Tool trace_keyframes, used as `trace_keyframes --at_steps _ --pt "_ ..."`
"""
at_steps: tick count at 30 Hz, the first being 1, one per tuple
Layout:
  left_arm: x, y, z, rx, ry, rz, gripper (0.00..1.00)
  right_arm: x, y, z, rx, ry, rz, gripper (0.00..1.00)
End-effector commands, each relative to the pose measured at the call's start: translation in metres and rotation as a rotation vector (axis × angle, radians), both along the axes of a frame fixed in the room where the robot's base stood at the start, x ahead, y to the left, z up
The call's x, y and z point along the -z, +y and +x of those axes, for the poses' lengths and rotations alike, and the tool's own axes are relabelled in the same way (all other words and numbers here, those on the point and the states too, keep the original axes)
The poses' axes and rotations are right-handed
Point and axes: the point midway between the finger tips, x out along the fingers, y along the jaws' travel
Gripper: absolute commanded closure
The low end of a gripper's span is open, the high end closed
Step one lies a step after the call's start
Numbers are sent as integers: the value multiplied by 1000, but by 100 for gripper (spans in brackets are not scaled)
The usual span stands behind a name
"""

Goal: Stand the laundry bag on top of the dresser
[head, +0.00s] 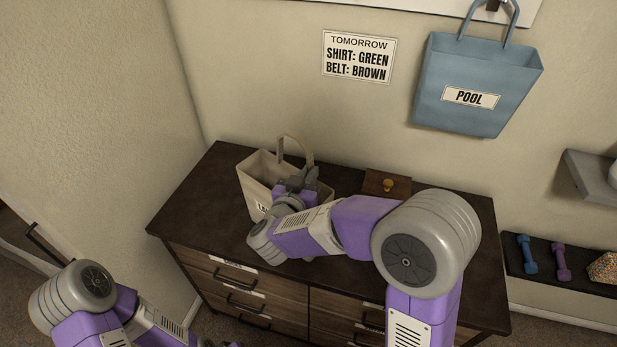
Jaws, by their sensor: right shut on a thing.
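The beige laundry bag (257,177) is upright at the dresser's top, left of its middle, with its handle loop standing up. Its label is mostly hidden by my right arm. The dark brown dresser (205,205) stands against the wall, with drawers below. My right gripper (294,183) is at the bag's near right side and is shut on it. I cannot tell whether the bag's base rests on the dresser top or is slightly above it. My left arm is low at the left, and its gripper is not clearly visible.
A blue POOL bag (478,82) hangs on the wall by a note (358,57). A shelf with dumbbells (561,262) is at the right. The dresser's left end is clear.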

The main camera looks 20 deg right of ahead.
Motion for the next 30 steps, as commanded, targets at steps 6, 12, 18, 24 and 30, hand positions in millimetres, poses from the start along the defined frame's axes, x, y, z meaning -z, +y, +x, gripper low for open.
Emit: trace_keyframes --at_steps 6,12,18,24,30 --pt "1 0 0 0 0 0 57 2 0 0 0 -1 0 100" --pt "0 0 0 0 0 0 57 2 0 0 0 0 0 66" --pt "0 0 0 0 0 0 57 2 0 0 0 0 0 65" --pt "-2 0 0 0 0 0 57 -3 4 -3 -3 0 0 65" --pt "-11 0 0 0 0 0 57 -9 26 -32 -6 0 -1 65"
